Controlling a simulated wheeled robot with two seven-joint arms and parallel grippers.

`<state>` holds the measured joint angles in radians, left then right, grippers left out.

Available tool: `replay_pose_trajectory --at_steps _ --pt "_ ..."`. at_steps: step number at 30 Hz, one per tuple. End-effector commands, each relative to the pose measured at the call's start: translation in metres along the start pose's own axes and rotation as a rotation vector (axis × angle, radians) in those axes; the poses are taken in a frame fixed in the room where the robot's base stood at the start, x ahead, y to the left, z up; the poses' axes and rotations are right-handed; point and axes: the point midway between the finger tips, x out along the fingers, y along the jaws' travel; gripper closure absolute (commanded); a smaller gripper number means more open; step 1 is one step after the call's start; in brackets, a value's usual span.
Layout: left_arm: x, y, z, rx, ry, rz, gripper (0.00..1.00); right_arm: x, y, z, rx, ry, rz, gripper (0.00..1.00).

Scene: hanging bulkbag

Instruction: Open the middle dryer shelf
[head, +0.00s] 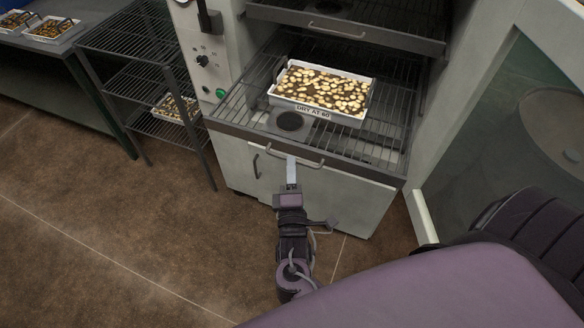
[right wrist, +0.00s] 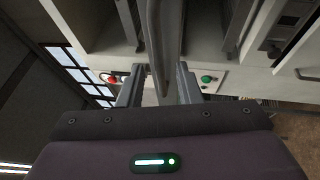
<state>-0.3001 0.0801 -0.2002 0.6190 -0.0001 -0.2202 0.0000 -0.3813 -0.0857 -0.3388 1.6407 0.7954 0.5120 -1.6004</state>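The dryer has a wire-rack shelf (head: 385,140) at mid-height with a dark front edge and a curved metal handle (head: 312,163). A white tray of pale slices (head: 320,92), labelled "DRY AT 60", sits on it. My right gripper (head: 291,170) is at this handle, its fingers pointing at the shelf front. In the right wrist view, the two fingers of this gripper (right wrist: 158,90) are apart, with a grey bar (right wrist: 165,45) running between them. A gap shows beside the bar; I cannot tell whether a finger touches it. My left gripper is out of view.
An upper shelf (head: 350,36) with its own handle is above. A control panel with a knob and green button (head: 220,93) is left of the shelf. A wire rack (head: 135,75) stands further left. An open glazed door (head: 510,120) is on the right. The floor in front is clear.

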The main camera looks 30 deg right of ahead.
Motion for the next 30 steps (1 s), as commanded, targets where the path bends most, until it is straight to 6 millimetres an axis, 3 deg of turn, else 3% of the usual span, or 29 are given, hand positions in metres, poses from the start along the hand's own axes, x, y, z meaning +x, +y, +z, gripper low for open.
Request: replay_pose_trajectory --at_steps 6,12,30 --pt "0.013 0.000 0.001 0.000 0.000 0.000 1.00 -0.039 -0.004 0.000 -0.001 0.001 -0.004 0.68" --pt "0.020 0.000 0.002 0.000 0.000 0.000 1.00 -0.065 -0.003 0.000 -0.001 0.000 -0.004 0.68" --pt "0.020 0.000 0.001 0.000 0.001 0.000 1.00 -0.071 -0.001 0.000 0.000 0.000 -0.002 0.68"
